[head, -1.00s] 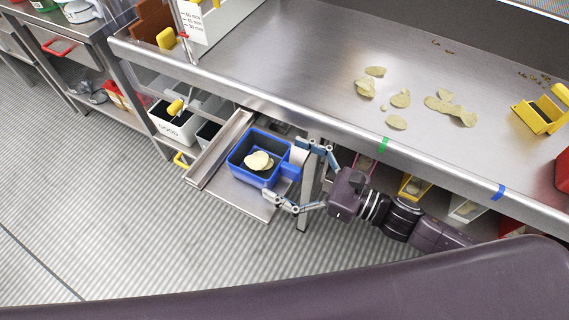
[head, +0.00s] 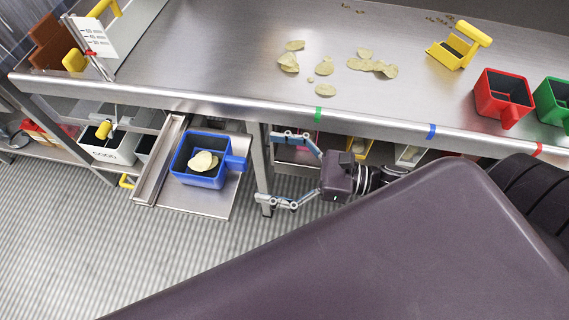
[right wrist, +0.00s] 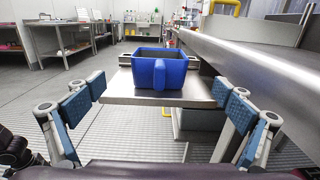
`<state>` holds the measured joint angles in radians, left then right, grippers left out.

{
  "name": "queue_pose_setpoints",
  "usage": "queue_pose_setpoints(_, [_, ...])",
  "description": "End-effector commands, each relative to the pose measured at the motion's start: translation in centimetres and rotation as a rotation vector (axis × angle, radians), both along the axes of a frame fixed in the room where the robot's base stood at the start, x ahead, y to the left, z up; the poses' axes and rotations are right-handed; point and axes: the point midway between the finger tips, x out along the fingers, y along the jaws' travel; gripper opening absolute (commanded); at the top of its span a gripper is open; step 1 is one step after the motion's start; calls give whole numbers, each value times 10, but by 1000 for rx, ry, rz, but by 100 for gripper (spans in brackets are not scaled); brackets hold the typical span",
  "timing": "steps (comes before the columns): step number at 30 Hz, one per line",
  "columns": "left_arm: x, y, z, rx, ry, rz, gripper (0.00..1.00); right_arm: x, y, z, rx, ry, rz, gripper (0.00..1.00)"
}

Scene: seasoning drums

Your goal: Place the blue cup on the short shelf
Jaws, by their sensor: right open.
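The blue cup (head: 203,177) is a square blue container with a handle on its right side and pale chips inside. It stands upright on a small steel shelf (head: 218,205) that juts out below the counter edge. My right gripper (head: 278,170) is open and empty to the right of the cup, apart from its handle. In the right wrist view the cup (right wrist: 160,70) stands ahead, its handle facing me, between and beyond the spread fingers (right wrist: 160,118). My left gripper is not in view.
The steel counter (head: 220,60) carries scattered chips (head: 365,64), a yellow scoop-like holder (head: 458,45), a red cup (head: 503,98) and a green cup (head: 553,100). A table leg (head: 258,165) stands between the small shelf and my right gripper. A white bin (head: 108,148) is at left.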

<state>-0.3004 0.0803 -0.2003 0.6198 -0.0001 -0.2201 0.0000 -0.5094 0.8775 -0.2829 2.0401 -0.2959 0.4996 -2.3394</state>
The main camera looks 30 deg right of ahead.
Motion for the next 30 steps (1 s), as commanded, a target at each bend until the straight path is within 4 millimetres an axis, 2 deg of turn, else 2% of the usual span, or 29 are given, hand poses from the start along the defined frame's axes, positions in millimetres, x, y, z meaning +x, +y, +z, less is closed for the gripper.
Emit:
queue_pose_setpoints(4, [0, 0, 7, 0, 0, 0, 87, -11, -16, 1, -1, 3, -2, 96])
queue_pose_setpoints(9, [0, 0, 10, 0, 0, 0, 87, -19, -26, 0, 0, 1, 0, 96])
queue_pose_setpoints(30, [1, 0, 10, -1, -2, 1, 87, -21, -28, 0, -1, -1, 0, 96])
